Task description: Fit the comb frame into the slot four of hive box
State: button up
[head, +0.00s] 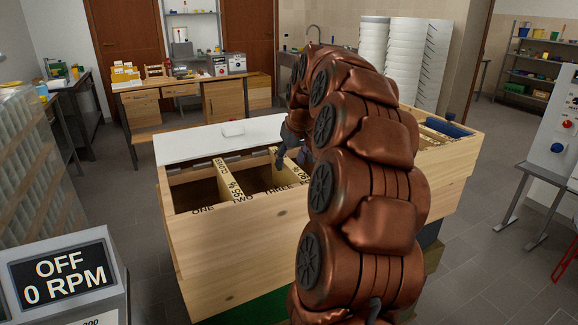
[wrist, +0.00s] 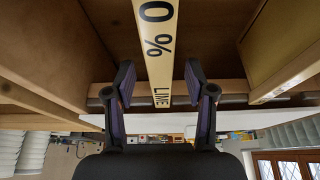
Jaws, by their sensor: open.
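The wooden hive box (head: 235,235) stands in the middle of the head view, with slot labels ONE, TWO and THREE readable on its near edge. Label four is hidden behind my arm. A pale lettered bar (head: 232,183) crosses the box between ONE and TWO. Another bar marked "0 %" and "LINE" (wrist: 158,45) runs between my fingers in the wrist view; I cannot tell whether it tops the comb frame. My gripper (wrist: 160,85) is open, one finger on each side of this bar with gaps showing. In the head view my gripper (head: 282,158) is low over the box, partly hidden.
A white board (head: 205,146) with a small white object (head: 233,129) lies along the far side of the box. A blue item (head: 448,128) is at its right end. A display (head: 65,275) reads OFF, 0 RPM. A wooden desk (head: 185,98) stands behind.

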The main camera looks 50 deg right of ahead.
jog(key=v, duration=0.9)
jog(key=shift+r, duration=0.2)
jog(key=shift+a, duration=0.2)
